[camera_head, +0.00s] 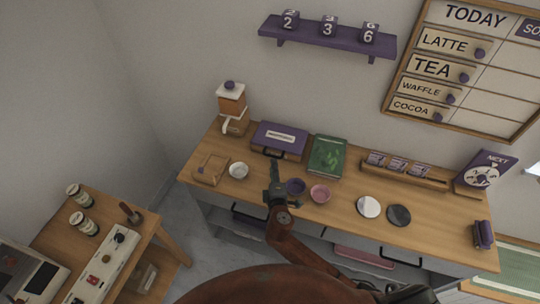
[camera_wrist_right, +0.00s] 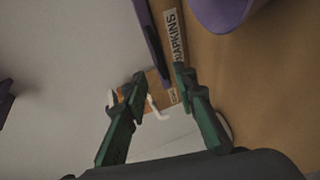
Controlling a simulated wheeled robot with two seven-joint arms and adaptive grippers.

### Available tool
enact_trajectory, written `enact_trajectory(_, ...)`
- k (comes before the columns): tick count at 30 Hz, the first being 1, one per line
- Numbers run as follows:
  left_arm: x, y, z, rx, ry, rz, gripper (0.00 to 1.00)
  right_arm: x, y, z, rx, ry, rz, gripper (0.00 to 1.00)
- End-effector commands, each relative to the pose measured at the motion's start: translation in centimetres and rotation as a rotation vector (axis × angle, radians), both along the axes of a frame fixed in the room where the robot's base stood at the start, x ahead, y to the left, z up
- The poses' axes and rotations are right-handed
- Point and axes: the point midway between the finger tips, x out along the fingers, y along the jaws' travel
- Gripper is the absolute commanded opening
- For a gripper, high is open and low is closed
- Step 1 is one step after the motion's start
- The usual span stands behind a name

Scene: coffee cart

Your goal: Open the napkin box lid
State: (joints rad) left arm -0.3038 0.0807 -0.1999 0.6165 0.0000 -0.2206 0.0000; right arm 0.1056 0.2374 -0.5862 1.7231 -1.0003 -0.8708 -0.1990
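The napkin box (camera_head: 280,137) is a purple box with a white label on the counter's back edge; its lid looks closed. In the right wrist view a "NAPKINS" label (camera_wrist_right: 174,36) shows at the top, beside a narrow purple strip. My right gripper (camera_head: 274,166) reaches toward the box from the front, close to its front left part. Whether it touches the box cannot be told. In the right wrist view its two green fingers (camera_wrist_right: 158,86) are apart with nothing held between them. My left gripper is not in view.
A dark purple bowl (camera_head: 295,187) and a pink bowl (camera_head: 320,193) stand near my right gripper. A white bowl (camera_head: 239,170) is left, a green box (camera_head: 327,157) right of the napkin box. An orange-and-white dispenser (camera_head: 233,105) stands at the back left.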

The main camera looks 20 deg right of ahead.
Motion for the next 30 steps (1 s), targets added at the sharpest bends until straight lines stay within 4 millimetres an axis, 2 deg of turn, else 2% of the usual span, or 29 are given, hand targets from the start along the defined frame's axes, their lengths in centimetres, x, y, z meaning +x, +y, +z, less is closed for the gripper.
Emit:
enact_trajectory(5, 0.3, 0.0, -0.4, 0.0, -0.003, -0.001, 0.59, 1.3, -0.1, -0.6, -0.002, -0.001, 0.002, 0.26)
enact_trajectory(12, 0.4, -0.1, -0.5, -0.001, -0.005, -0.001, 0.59, 5.0, -0.9, -1.3, -0.002, -0.001, 0.001, 0.26)
enact_trajectory(18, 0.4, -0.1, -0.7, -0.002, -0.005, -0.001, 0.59, 7.1, -1.3, -1.8, -0.001, 0.0, 0.001, 0.26)
enact_trajectory(29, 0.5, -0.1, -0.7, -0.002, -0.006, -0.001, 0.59, 7.5, -1.5, -1.9, 0.001, 0.001, 0.0, 0.26)
enact_trajectory(30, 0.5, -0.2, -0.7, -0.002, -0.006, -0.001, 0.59, 7.5, -1.5, -1.9, 0.001, 0.001, -0.001, 0.23)
